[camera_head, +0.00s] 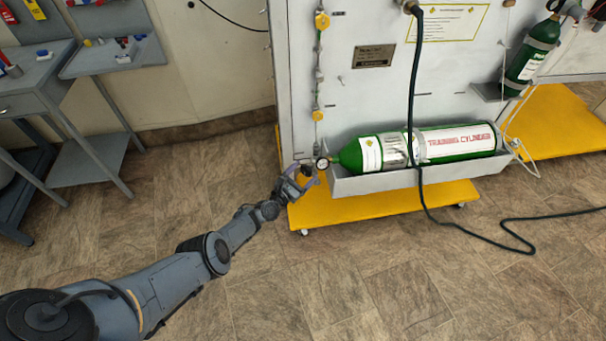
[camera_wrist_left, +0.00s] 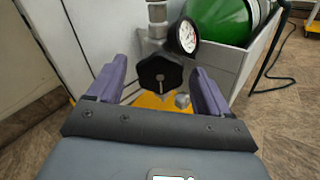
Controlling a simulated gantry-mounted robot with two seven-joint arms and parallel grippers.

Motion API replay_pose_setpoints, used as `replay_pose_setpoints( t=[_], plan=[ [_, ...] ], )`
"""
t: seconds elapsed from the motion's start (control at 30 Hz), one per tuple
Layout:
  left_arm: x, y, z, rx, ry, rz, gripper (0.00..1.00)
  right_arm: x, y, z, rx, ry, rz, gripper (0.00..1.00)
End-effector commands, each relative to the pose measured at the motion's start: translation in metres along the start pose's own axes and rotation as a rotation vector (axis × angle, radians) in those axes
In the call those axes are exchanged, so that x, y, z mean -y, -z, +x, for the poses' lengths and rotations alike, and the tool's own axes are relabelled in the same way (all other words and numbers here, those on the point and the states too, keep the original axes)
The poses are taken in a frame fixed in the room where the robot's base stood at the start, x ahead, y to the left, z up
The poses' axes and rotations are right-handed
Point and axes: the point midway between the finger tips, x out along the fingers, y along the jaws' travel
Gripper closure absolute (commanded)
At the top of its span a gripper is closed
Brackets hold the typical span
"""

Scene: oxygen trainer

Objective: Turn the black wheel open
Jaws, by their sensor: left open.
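The black wheel (camera_wrist_left: 160,74) sits in the left wrist view just ahead of my left gripper, below a metal pipe fitting. My left gripper (camera_wrist_left: 160,88) is open, with one purple finger to each side of the wheel; contact with it does not show. In the head view my left gripper (camera_head: 300,180) is at the lower left corner of the white panel, and the wheel there is small and partly hidden by it. A round pressure gauge (camera_wrist_left: 187,36) is right beside the wheel; it also shows in the head view (camera_head: 322,163). My right gripper is not in view.
A green training cylinder (camera_head: 455,143) lies in a grey tray (camera_head: 375,182) right of the wheel. A yellow wheeled base (camera_head: 385,204) is below. A dark hose (camera_head: 416,100) hangs across the panel to the floor. Grey tables (camera_head: 110,58) stand at left. The front floor is clear.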

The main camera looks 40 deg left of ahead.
Motion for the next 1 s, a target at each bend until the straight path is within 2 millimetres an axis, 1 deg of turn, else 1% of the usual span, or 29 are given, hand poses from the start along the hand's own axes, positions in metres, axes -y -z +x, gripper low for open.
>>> replay_pose_setpoints(
  t=[0.17,0.27,0.37,0.5,0.7,0.83,1.0],
  plan=[
    [0.0,-0.001,-0.004,-0.001,0.0,0.0,0.21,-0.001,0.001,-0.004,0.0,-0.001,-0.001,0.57],
    [0.0,-0.002,-0.011,-0.002,0.0,0.0,0.21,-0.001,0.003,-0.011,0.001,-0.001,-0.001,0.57],
    [-0.001,-0.004,-0.025,-0.004,0.0,0.0,0.21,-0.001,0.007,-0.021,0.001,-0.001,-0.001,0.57],
    [-0.001,-0.004,-0.05,-0.004,0.001,0.0,0.21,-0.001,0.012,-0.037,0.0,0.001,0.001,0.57],
    [-0.001,-0.003,-0.083,-0.004,0.0,0.0,0.21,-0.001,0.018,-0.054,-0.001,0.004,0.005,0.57],
    [0.0,-0.002,-0.098,-0.002,0.0,0.0,0.21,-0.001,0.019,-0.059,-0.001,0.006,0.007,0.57],
    [0.0,-0.001,-0.107,0.0,0.0,0.0,0.21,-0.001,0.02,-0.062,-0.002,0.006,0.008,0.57]
  ],
)
